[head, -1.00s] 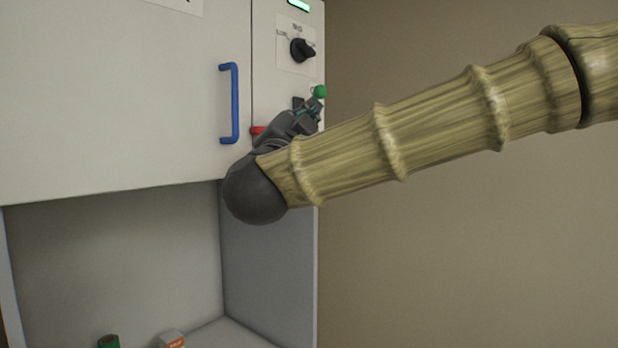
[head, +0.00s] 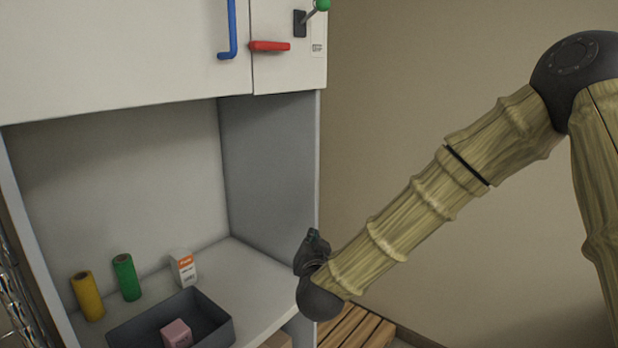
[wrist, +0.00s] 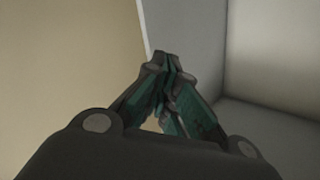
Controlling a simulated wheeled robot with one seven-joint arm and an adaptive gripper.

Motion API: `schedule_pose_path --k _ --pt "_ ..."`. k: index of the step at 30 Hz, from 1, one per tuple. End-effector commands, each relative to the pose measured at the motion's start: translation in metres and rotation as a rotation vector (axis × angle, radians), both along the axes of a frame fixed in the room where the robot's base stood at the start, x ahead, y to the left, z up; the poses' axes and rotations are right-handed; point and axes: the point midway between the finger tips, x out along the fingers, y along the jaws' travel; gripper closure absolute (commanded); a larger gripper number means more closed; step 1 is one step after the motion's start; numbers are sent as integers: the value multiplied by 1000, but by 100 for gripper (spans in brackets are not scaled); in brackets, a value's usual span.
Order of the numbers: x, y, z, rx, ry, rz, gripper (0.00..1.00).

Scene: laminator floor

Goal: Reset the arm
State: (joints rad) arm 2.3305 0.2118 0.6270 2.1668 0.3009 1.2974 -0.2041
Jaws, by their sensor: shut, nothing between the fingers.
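My gripper (head: 314,240) is at the end of my bamboo-textured arm, near the front right edge of the open shelf bay. In the wrist view my gripper (wrist: 170,65) has its green and grey fingers together with nothing between them. It is apart from the things on the shelf. My arm reaches down and left from a black joint at the upper right. In the head view the arm's black wrist covers part of the bay's right front edge.
The cabinet above has a blue handle (head: 232,30), a red handle (head: 270,46) and a green-knobbed lever (head: 322,5). The shelf (head: 262,285) holds a yellow roll (head: 88,297), a green roll (head: 127,278), a small carton (head: 184,268) and a dark tray (head: 222,325) with a pink block (head: 176,334). A wooden pallet (head: 358,328) lies below.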

Motion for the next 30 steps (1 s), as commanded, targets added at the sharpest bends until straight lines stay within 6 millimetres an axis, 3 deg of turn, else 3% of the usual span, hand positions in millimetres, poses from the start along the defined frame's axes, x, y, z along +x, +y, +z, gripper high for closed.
schedule_pose_path --k 1,3,8,14,21,26,30 --pt "-6 -4 -30 -19 48 15 100" --pt "-16 -9 -69 -41 113 37 100" --pt "-47 -26 -156 -91 264 82 100" --pt "-100 -53 -254 -145 462 134 100" --pt "-187 -91 -355 -205 714 191 100" --pt "-255 -122 -410 -243 891 221 100" --pt "-321 -151 -447 -273 1050 244 100"
